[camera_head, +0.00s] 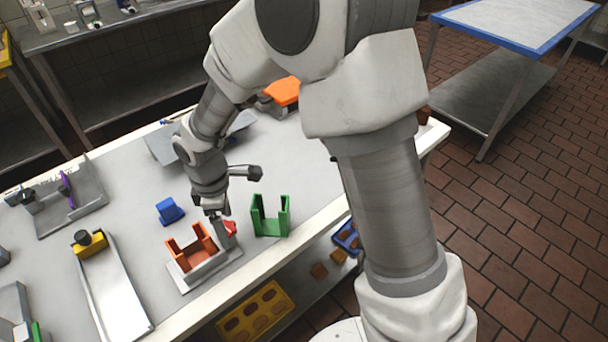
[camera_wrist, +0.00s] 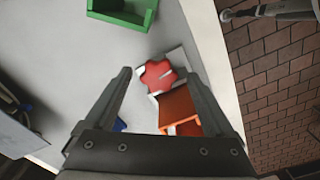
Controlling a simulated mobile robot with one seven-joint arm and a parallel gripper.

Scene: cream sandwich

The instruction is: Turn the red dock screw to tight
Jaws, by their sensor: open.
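The red dock screw (camera_wrist: 157,75) is a lobed knob on a pale grey base (camera_wrist: 181,56), beside an orange dock (camera_wrist: 178,108). In the head view the red screw (camera_head: 231,228) shows partly behind my gripper, at the right of the orange dock (camera_head: 192,252) and its grey base (camera_head: 208,271). My gripper (camera_head: 222,215) points down at the screw. In the wrist view my gripper (camera_wrist: 159,73) is open, with one finger on either side of the screw in the picture. I cannot tell whether the fingertips reach down to its height. No finger visibly touches it.
A green dock (camera_head: 269,220) stands close to the right of the screw. A blue block (camera_head: 170,211) lies to the left. A grey channel with a yellow block (camera_head: 90,243) is further left. The table's front edge (camera_head: 290,238) is close by.

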